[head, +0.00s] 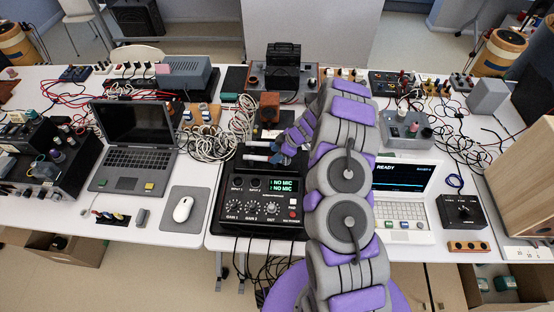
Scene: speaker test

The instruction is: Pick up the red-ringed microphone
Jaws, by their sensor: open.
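The box has knobs and two small green displays that read "NO MIC". I cannot make out a red-ringed microphone in this view; my purple and grey arm hides part of the table behind and to the right of the box. Nothing can be clearly seen between my fingers.
A laptop (138,148) and a white mouse (182,209) on a grey pad are at left. Tangled pale cables (208,146) lie left of my gripper. A white device (405,205) with a "READY" screen stands right of my arm. Electronics crowd the back.

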